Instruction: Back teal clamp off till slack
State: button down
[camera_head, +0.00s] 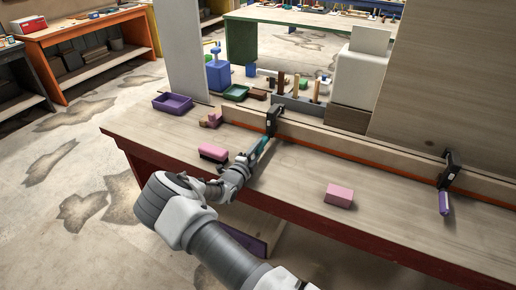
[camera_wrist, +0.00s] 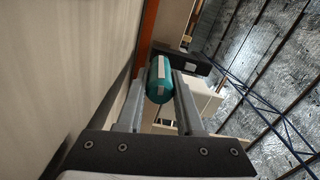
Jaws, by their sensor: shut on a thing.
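The teal clamp has a black frame (camera_head: 273,119) set over a pale wooden strip with an orange layer (camera_head: 345,152) on the bench. Its teal handle (camera_head: 259,148) points toward me. In the wrist view the handle (camera_wrist: 159,80) shows as a teal cylinder with a pale stripe, between my two fingers. My gripper (camera_head: 248,165) is shut on this handle; its fingers also show in the wrist view (camera_wrist: 158,93). The clamp's screw and pad contact are too small or hidden to tell whether it is tight.
A second clamp with a purple handle (camera_head: 445,203) sits on the strip at the right. Pink blocks lie on the bench, one at the front (camera_head: 339,196) and one left of my gripper (camera_head: 213,152). A purple tray (camera_head: 172,103) stands at the back left. Bench between the clamps is mostly clear.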

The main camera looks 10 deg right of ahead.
jog(key=shift+n, duration=0.4)
jog(key=c, duration=0.5)
grip_release()
jog(key=shift+c, duration=0.2)
jog(key=v, duration=1.7)
jog(key=shift+s+a, duration=0.15)
